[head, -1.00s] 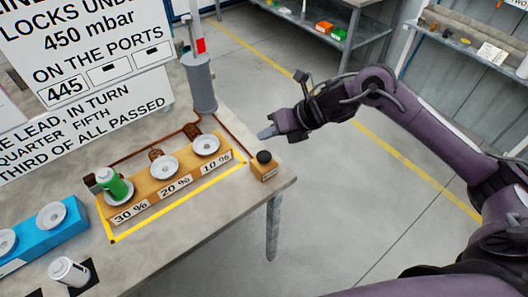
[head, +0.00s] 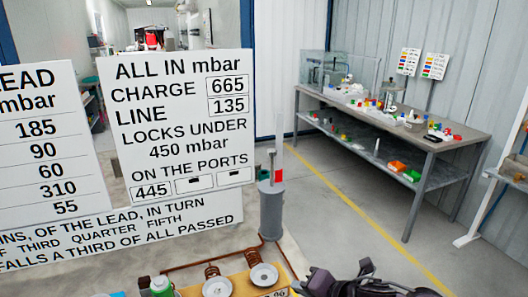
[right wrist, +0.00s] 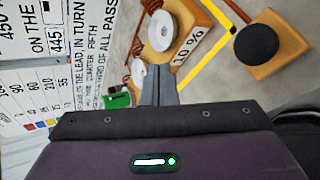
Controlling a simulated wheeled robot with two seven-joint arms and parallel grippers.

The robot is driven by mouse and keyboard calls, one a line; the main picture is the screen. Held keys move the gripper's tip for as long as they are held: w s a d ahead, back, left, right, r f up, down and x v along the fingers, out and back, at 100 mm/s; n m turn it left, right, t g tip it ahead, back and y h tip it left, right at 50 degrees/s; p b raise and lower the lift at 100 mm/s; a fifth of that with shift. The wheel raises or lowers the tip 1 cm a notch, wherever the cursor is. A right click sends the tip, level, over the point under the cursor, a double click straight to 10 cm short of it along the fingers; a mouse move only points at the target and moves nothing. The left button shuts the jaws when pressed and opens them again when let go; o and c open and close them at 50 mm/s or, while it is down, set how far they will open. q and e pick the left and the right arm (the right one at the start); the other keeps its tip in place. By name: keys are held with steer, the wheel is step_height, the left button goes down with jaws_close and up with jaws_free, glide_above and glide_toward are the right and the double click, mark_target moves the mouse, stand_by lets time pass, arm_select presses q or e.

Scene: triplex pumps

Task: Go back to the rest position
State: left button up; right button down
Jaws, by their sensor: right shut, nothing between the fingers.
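My right gripper (head: 318,284) shows at the bottom edge of the head view, right of the wooden port block, and is partly cut off. In the right wrist view its fingers (right wrist: 158,84) are shut with nothing between them. They point toward the wooden block (right wrist: 205,30) with white round ports and a "10 %" label. A black knob on a small wooden base (right wrist: 258,44) is right of the fingers. A green-and-white cylinder (head: 161,286) stands at the bottom of the head view. My left gripper is not in view.
A large sign (head: 180,125) and a grey column (head: 271,210) with a red mark stand behind the ports. A far workbench (head: 420,142) holds several small items. Grey floor with a yellow line lies between, clear of objects.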

steer(key=s+d+f+m+g+h, duration=0.25)
steer(key=s+m, duration=0.35)
steer(key=m, duration=0.3)
steer(key=s+d+f+m+g+h, duration=0.1)
steer(key=s+d+f+m+h, duration=0.2)
steer(key=s+m, duration=0.45)
steer(key=s+d+f+m+g+h, duration=0.15)
steer(key=s+d+m, duration=0.35)
steer(key=m, duration=0.6)
step_height(320, 180, down, 29)
steer(key=s+g, duration=0.1)
steer(key=s, duration=0.1)
steer(key=s+d+f+g, duration=0.1)
steer(key=s+d+f, duration=0.2)
steer(key=s+f, duration=1.7)
steer(key=shift+s+d+g, duration=0.15)
steer(key=shift+g, duration=0.15)
